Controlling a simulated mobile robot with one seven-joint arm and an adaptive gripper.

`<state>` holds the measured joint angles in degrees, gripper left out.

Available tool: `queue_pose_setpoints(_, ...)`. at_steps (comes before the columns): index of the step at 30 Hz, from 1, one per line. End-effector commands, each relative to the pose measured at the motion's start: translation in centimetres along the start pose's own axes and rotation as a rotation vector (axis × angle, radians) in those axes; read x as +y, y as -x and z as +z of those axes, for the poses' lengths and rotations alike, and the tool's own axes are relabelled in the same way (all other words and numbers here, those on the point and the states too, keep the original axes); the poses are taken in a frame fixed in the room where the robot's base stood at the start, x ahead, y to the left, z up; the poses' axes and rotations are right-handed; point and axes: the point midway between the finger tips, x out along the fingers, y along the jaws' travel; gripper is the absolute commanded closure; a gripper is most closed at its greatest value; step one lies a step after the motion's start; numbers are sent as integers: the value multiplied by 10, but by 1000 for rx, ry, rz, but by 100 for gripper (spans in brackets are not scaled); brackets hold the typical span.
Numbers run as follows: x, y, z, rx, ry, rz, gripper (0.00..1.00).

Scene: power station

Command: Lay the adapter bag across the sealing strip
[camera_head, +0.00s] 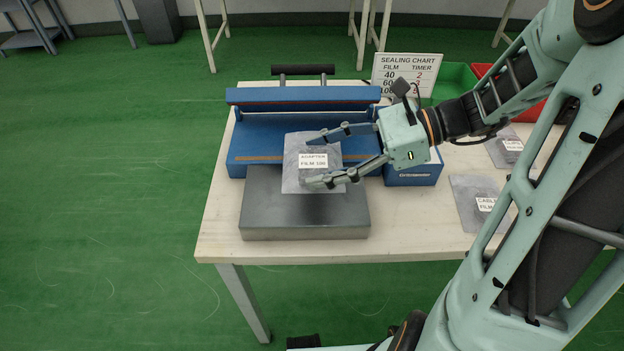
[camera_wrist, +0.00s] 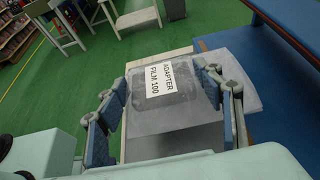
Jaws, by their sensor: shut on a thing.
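The adapter bag (camera_head: 298,178), a clear grey film pouch labelled "ADAPTER FILM 100", is held between the two fingers of my gripper (camera_head: 314,160). It also shows between the fingers in the wrist view (camera_wrist: 180,108). In the head view the bag overlaps the front of the blue sealer (camera_head: 243,150) and the back of the grey block (camera_head: 285,222). The thin brown sealing strip (camera_head: 258,159) runs along the sealer's base; the bag hides its middle. The blue sealer jaw (camera_head: 265,96) is raised behind. I cannot tell whether the bag touches the strip.
A sealing chart (camera_head: 407,72) stands at the back right, with a green bin (camera_head: 455,82) and a red bin (camera_head: 530,105) beyond. Another labelled bag (camera_head: 470,190) lies at the right of the table (camera_head: 228,225). The table's front left is bare.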

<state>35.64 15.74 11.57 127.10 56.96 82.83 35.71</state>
Motion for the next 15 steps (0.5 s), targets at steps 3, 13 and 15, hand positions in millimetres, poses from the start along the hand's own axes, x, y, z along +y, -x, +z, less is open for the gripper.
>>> queue_pose_setpoints(3, -4, -11, -7, -1, 1, 3, 69)
queue_pose_setpoints(13, -9, -32, -35, -2, -2, 1, 69)
queue_pose_setpoints(15, -9, -35, -42, -1, -1, 1, 69)
